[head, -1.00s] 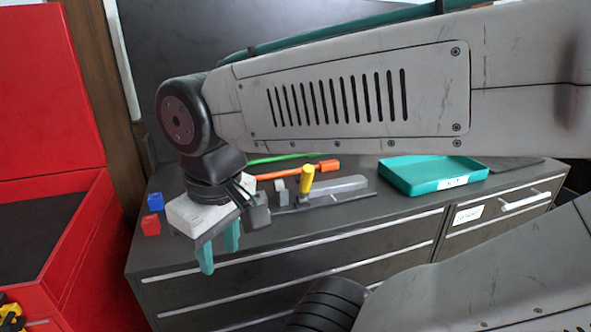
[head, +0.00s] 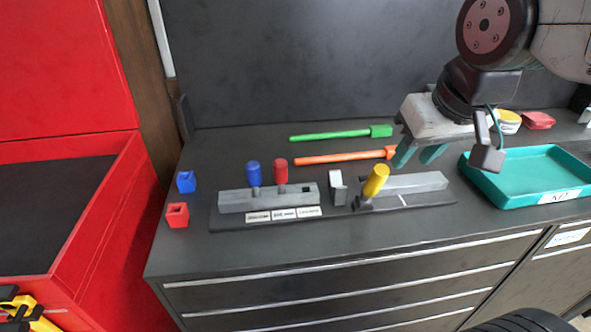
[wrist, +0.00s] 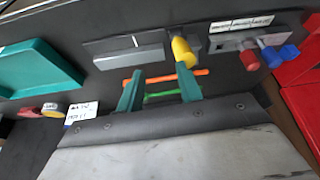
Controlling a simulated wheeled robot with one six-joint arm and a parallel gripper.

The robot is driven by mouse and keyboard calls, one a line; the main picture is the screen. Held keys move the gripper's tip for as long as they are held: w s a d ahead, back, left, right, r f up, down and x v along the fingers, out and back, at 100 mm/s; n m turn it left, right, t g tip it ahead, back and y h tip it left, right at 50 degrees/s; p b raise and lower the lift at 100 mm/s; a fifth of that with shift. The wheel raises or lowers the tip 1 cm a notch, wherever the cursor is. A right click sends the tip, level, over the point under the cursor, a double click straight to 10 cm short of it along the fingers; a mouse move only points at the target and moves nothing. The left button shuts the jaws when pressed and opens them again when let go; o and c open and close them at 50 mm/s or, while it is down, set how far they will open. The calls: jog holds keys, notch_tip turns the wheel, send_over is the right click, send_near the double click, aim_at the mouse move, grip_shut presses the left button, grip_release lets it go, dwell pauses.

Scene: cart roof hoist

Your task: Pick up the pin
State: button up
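Three pins with coloured round handles show in the head view. The blue pin (head: 253,173) and the red pin (head: 280,171) stand upright in the left grey block (head: 235,202). The yellow pin (head: 376,180) leans at the left end of the right grey bar (head: 420,183); how its lower end sits is unclear. The wrist view shows the yellow pin (wrist: 183,50), red pin (wrist: 249,59) and blue pin (wrist: 278,55). My gripper (head: 418,156) is open and empty above the bench behind the right bar.
A green tool (head: 340,134) and an orange tool (head: 340,156) lie behind the blocks. A small grey block (head: 337,187) stands between the fixtures. A teal tray (head: 535,172) is at right, blue (head: 186,181) and red (head: 177,214) blocks at left. The bench front is clear.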

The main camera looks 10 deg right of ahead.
jog(key=w+a+n+g, duration=0.1)
jog(key=w+a+n, duration=0.1)
jog(key=w+a, duration=0.5)
jog(key=n+g, duration=0.2)
jog(key=g, duration=0.1)
send_over(281, 176)
jog(key=w, duration=0.1)
jog(key=f, duration=0.2)
jog(key=shift+w+d+f, duration=0.2)
jog(key=shift+d+f, duration=0.1)
jog(key=f, duration=0.6)
jog(key=shift+a+f, duration=0.25)
jog(key=shift+f, duration=0.8)
grip_shut()
